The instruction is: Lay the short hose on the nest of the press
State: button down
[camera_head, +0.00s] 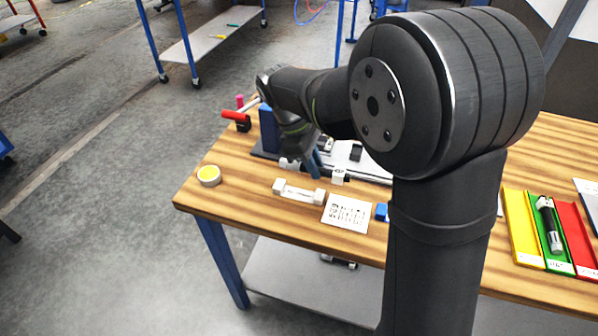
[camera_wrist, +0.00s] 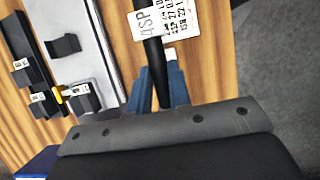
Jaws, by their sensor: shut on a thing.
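My gripper (camera_head: 314,163), with blue fingers, is shut on a black hose (camera_wrist: 151,60) that carries a white printed tag (camera_wrist: 165,20). In the head view the tag (camera_head: 340,176) hangs to the right of the fingers, over the wooden bench. Whether this hose is the short one I cannot tell. The press appears as a dark base with a blue column (camera_head: 268,130) behind my gripper, partly hidden by my arm. A pale plate (camera_wrist: 92,45) with dark blocks (camera_wrist: 63,46) shows left of the hose in the wrist view. I cannot make out the nest for certain.
A white two-block stand (camera_head: 298,192) and a printed card (camera_head: 347,213) lie in front of my gripper. A yellow-topped round tin (camera_head: 209,176) is near the left edge. Yellow, green and red trays (camera_head: 522,230) are at the right.

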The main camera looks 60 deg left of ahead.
aim_at(342, 171)
jog(key=w+d+r, duration=0.4)
jog(key=shift+w+d, duration=0.15)
jog(key=shift+w, duration=0.25)
jog(key=shift+w+d+r, duration=0.1)
jog(key=shift+w+d, duration=0.05)
jog(key=shift+w, duration=0.1)
jog(key=w+a+f, duration=0.1)
jog(key=w+a, duration=0.3)
jog(key=a, duration=0.3)
jog(key=w+a+f, duration=0.1)
jog(key=w+a, duration=0.2)
jog(key=a, duration=0.4)
jog(key=shift+w+a, duration=0.3)
jog(key=shift+w, duration=0.05)
jog(key=shift+f, duration=2.75)
jog(key=shift+f, duration=0.7)
